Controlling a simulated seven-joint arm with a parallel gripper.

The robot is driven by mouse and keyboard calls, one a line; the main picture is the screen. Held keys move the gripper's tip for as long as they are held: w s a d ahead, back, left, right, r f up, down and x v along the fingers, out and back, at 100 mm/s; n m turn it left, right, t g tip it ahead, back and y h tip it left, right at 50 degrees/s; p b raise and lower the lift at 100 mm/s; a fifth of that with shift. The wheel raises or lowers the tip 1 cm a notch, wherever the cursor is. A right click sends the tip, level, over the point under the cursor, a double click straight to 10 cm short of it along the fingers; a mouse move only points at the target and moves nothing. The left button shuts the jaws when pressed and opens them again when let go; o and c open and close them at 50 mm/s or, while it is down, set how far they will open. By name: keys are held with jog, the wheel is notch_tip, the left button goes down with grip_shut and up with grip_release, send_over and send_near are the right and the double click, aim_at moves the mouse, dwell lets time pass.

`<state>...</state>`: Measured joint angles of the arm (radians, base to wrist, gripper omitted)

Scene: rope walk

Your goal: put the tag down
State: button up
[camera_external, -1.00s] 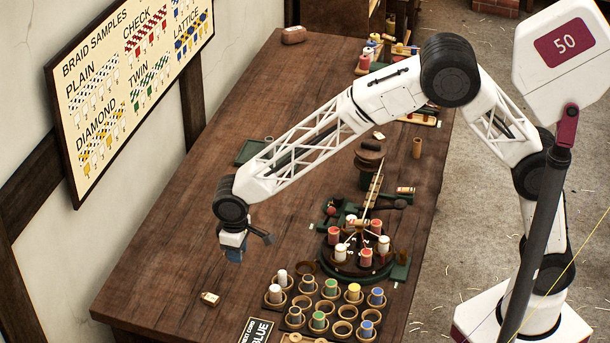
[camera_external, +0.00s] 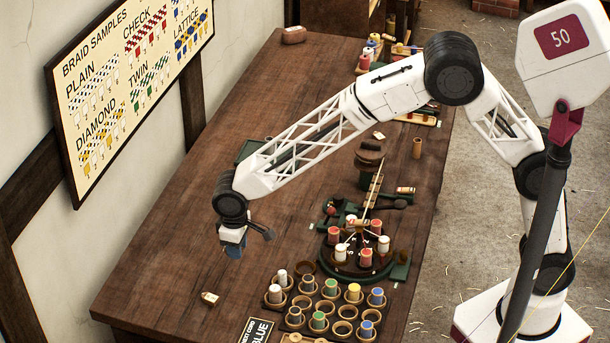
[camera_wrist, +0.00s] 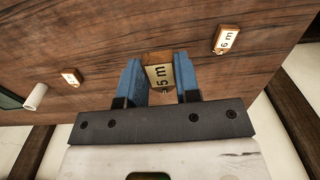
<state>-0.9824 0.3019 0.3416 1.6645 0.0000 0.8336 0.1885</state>
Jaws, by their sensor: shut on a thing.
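My gripper (camera_external: 233,251) hangs over the left front part of the table. In the wrist view its blue fingers (camera_wrist: 160,80) are shut on a tag (camera_wrist: 159,78) with a pale face marked "5 m" and a wooden edge. The external view does not show this tag clearly. The bare wood of the table (camera_wrist: 115,40) is beneath it; I cannot tell how large the gap is. A second tag, marked "6 m" (camera_wrist: 228,39), lies on the table to the right in the wrist view. It appears to be the small tag (camera_external: 209,298) at lower left in the external view.
Another small tag (camera_wrist: 71,77) and a pale cylinder (camera_wrist: 36,96) lie at left in the wrist view. A bobbin rack (camera_external: 326,308) and a round braiding stand (camera_external: 358,262) are right of my gripper. A "BLUE" card (camera_external: 257,331) lies in front. The table's left middle is clear.

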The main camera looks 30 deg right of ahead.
notch_tip(320, 180, up, 11)
jog(key=w+d+m, duration=0.3)
jog(key=w+d, duration=0.4)
jog(key=d, duration=0.7)
jog(key=w+d+m, duration=0.3)
jog(key=w+d, duration=0.4)
jog(key=d, duration=0.7)
jog(key=w+d+m, duration=0.3)
jog(key=w+d, duration=0.4)
jog(key=d, duration=0.7)
jog(key=s+d+m, duration=0.3)
jog(key=d+m, duration=0.2)
jog(key=d, duration=1.3)
jog(key=s+d+m, duration=0.2)
jog(key=d+m, duration=0.2)
jog(key=d, duration=1.4)
jog(key=f, duration=1.4)
jog(key=shift+d+f, duration=0.25)
jog(key=shift+f, duration=0.6)
